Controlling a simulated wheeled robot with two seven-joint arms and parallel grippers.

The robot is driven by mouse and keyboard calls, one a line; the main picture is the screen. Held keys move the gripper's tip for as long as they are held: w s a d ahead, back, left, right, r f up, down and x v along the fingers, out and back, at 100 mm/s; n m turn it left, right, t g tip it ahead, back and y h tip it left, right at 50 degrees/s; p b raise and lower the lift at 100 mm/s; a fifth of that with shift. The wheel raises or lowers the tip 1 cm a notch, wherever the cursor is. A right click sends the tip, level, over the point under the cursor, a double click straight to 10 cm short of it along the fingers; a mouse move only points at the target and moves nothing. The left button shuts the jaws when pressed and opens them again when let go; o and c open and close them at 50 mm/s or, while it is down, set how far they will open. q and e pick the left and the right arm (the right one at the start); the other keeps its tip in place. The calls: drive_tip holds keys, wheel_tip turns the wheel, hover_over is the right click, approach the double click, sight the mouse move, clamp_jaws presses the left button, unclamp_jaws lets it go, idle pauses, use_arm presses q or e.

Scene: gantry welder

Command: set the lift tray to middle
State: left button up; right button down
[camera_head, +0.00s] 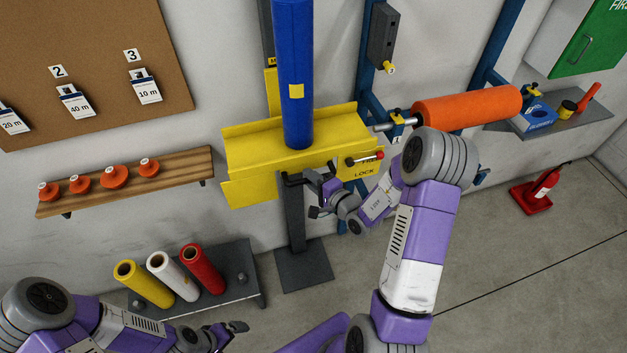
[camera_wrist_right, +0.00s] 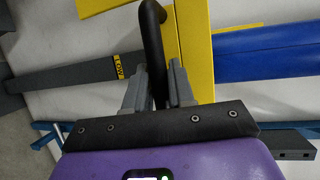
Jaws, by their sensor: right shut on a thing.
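The yellow lift tray (camera_head: 240,155) sits on a dark grey column (camera_head: 296,225) against the wall and carries an upright blue roll (camera_head: 294,75). A black bent handle (camera_head: 291,180) sticks out at the tray's front; it also shows in the right wrist view (camera_wrist_right: 152,28). My right gripper (camera_head: 317,190) is shut on this handle, with its fingers (camera_wrist_right: 158,88) on either side of it. A lever with a red knob (camera_head: 378,155) is at the tray's right, by the word LOCK. A yellow label (camera_wrist_right: 119,71) is on the column. My left gripper (camera_head: 236,328) is low, away from the tray.
An orange roll (camera_head: 465,106) lies horizontally on a holder right of the tray. A low grey bench (camera_head: 238,275) with yellow, white and red rolls stands at lower left. A wooden shelf (camera_head: 120,190) holds orange knobs.

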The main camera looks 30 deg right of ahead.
drive_tip(key=shift+w+r, duration=0.2)
drive_tip(key=shift+r, duration=0.2)
drive_tip(key=c, duration=1.2)
unclamp_jaws()
drive_tip(key=shift+o, duration=0.7)
drive_tip(key=shift+s+f, duration=0.1)
drive_tip(key=shift+f, duration=0.1)
drive_tip(key=shift+s, duration=0.1)
drive_tip(key=shift+s+d, duration=0.1)
drive_tip(key=shift+s, duration=0.2)
drive_tip(key=b+v, duration=0.1)
drive_tip(key=v, duration=0.5)
drive_tip(key=shift+s+b, duration=0.35)
drive_tip(key=shift+s, duration=0.05)
drive_tip(key=shift+r, duration=0.15)
